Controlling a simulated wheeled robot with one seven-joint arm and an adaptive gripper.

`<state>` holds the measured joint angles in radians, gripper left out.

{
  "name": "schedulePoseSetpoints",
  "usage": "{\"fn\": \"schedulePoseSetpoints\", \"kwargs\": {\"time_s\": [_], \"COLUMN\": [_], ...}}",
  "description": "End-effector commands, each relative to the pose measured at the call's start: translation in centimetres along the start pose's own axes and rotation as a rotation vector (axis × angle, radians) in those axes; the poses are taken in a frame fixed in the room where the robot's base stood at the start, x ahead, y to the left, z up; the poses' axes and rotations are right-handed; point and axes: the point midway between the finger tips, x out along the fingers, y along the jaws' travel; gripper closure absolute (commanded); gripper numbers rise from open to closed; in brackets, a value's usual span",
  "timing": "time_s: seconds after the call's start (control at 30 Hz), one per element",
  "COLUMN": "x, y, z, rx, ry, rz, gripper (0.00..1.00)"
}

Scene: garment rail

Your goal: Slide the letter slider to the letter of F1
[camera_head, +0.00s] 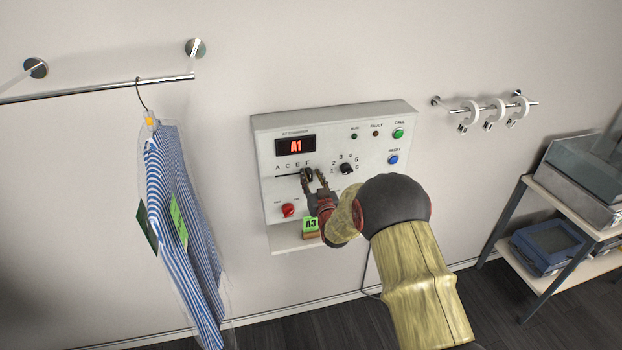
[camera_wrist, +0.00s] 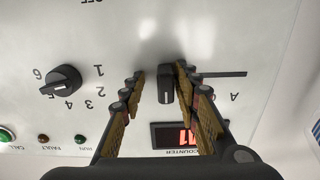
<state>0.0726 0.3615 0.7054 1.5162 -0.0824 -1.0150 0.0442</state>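The white control panel (camera_head: 337,125) on the wall has a display (camera_head: 296,145) reading A1. A row of letters, A C E F, runs above the slider slot. The black slider knob (camera_wrist: 165,84) stands between my gripper's fingers in the wrist view, with its slot (camera_wrist: 222,74) running right toward the A. In the head view, my gripper (camera_head: 314,177) is at the slot's right part, below E and F. The fingers are open around the knob. The right finger in the wrist view is very close to it; I cannot tell whether they touch. The fingers hide some letters there.
A black rotary dial (camera_head: 347,168) with numbers sits right of the slider. A red knob (camera_head: 288,210) is below left. Green (camera_head: 398,133) and blue (camera_head: 393,159) buttons are at right. A green A3 tag (camera_head: 310,224) is under my gripper. A striped shirt (camera_head: 180,220) hangs left.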

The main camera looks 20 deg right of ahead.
Motion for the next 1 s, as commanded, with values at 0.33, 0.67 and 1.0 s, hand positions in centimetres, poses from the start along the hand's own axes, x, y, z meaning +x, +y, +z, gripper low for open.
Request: {"fn": "schedulePoseSetpoints", "kwargs": {"time_s": [0.33,0.67,1.0], "x": [-0.3,-5.5,-11.0], "y": [-0.1,-0.1,0.0], "z": [0.1,0.0,0.0], "rx": [0.000,0.000,0.000], "ry": [-0.002,-0.002,0.000], "rz": [-0.002,-0.002,-0.001], "gripper": [0.67,0.67,0.67]}}
